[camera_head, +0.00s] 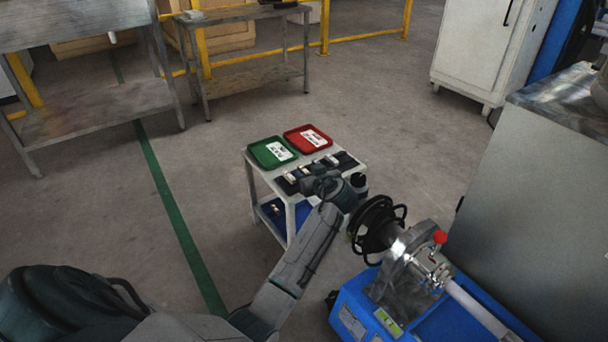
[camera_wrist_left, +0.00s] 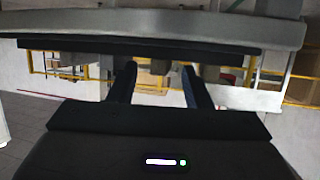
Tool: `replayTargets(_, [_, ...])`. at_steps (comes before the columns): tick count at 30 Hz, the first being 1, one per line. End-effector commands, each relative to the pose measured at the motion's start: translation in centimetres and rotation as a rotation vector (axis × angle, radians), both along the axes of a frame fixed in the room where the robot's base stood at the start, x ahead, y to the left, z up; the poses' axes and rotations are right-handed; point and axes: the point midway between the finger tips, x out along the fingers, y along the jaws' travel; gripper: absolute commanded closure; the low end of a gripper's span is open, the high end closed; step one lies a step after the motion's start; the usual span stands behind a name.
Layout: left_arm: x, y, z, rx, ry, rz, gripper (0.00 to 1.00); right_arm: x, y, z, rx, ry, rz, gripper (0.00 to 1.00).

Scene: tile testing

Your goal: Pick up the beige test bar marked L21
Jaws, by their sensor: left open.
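A small trolley (camera_head: 248,181) stands ahead, with several small pale bars in dark holders along its near part. One pale bar (camera_head: 290,178) lies at the left and another (camera_head: 332,160) towards the right. Their markings are too small to read, so I cannot tell which is L21. My left gripper (camera_head: 318,183) is at the trolley's near right side, close to the bars, and my arm hides part of the trolley. In the left wrist view, its two dark fingers (camera_wrist_left: 158,78) are apart with nothing seen between them. My right gripper does not show.
A green tray (camera_head: 262,159) and a red tray (camera_head: 298,134), both with white labels, sit at the trolley's back. Floor left of the trolley is clear.

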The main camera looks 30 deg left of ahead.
Motion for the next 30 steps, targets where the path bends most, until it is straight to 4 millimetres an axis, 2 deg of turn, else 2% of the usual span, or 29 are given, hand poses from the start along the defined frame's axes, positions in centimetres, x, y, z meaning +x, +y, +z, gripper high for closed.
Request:
replayTargets(11, [0.27,0.43,-0.15,0.000,0.000,0.000,0.55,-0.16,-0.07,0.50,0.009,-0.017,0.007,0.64])
replayTargets(18, [0.25,0.42,-0.16,0.000,0.000,0.000,1.00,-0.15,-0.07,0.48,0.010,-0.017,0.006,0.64])
replayTargets(30, [0.26,0.40,-0.03,0.000,0.000,0.000,1.00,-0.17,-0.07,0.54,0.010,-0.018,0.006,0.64])
